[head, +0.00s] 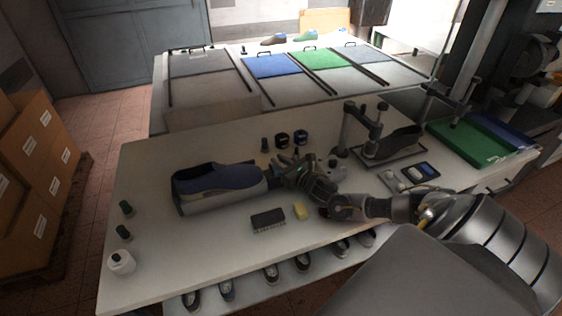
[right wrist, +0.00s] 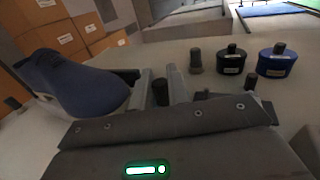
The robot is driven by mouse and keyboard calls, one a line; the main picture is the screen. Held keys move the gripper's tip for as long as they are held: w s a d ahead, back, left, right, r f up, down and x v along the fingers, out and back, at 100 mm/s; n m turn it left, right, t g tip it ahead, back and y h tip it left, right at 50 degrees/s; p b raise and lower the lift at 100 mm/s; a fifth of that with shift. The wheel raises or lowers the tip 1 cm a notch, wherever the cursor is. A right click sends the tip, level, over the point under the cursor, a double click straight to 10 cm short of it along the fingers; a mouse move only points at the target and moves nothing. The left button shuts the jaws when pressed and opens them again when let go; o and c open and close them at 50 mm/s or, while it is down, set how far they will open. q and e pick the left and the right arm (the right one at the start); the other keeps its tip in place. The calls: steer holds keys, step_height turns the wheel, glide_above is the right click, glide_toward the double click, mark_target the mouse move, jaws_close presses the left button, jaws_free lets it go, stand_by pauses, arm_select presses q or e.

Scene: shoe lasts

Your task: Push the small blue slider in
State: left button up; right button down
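A blue shoe (head: 215,180) sits on a grey shoe last lying on the bench, and it shows at the left of the right wrist view (right wrist: 75,85). My right gripper (head: 284,163) is just right of the shoe's end, low over the bench. In the right wrist view its two fingers (right wrist: 162,90) stand apart, with a small dark cylinder between or just beyond them; contact is not clear. I cannot tell for sure which part is the small blue slider. A blue panel (head: 271,66) on rails lies on the back table. My left gripper is not in view.
Dark bottles (head: 300,137) stand behind my right gripper. A brush (head: 268,219) and a yellow block (head: 300,212) lie in front of it. A metal stand (head: 350,130) with a dark shoe is to the right.

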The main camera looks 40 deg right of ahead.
mark_target(272, 167)
steer(key=shift+w+a, duration=0.25)
steer(key=shift+a, duration=0.45)
steer(key=shift+w+a, duration=0.2)
steer(key=shift+a, duration=0.5)
steer(key=c, duration=1.7)
jaws_free()
steer(key=o, duration=0.3)
steer(key=shift+w+a, duration=0.1)
steer(key=shift+a, duration=0.05)
